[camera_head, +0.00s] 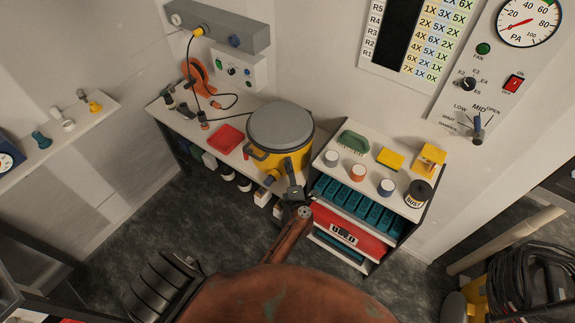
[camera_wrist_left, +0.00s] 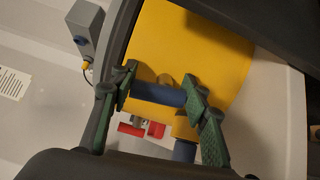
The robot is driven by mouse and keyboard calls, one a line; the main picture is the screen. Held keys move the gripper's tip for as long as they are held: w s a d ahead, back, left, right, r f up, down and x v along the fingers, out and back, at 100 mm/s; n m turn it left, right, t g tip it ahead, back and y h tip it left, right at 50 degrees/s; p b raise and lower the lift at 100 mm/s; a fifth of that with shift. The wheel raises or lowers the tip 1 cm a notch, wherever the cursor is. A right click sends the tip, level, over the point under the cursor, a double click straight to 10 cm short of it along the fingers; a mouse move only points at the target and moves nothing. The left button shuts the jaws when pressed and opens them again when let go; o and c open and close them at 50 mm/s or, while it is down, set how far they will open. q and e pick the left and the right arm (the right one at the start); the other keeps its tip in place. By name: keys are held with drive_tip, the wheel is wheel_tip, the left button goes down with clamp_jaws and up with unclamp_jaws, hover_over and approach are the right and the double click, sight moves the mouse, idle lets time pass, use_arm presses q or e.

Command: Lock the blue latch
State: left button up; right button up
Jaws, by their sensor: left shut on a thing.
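The yellow drum (camera_head: 292,160) with a grey lid (camera_head: 281,125) stands on the bench. My left gripper (camera_head: 292,184) reaches its front side. In the left wrist view my left gripper (camera_wrist_left: 158,92) has its green fingers on both ends of the blue latch (camera_wrist_left: 158,94), a short bar across the yellow wall (camera_wrist_left: 195,45). It is shut on the bar. The head view hides the latch behind the gripper. A yellow pipe stub with a blue-grey end (camera_head: 271,178) sticks out beside the gripper. My right gripper does not show.
A red tray (camera_head: 225,138) lies on the bench left of the drum. A shelf to the right carries a green brush (camera_head: 354,141), a yellow sponge (camera_head: 390,159) and several small jars. A grey box (camera_head: 228,32) is on the wall. The dark floor in front has free room.

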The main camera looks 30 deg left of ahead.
use_arm(q)
drive_tip(key=shift+d+f+m+p, duration=0.2)
drive_tip(key=shift+m+p, duration=0.3)
drive_tip(key=shift+m, duration=0.2)
drive_tip(key=o, duration=1.2)
drive_tip(key=shift+c, duration=0.2)
drive_tip(key=shift+a+r, duration=0.1)
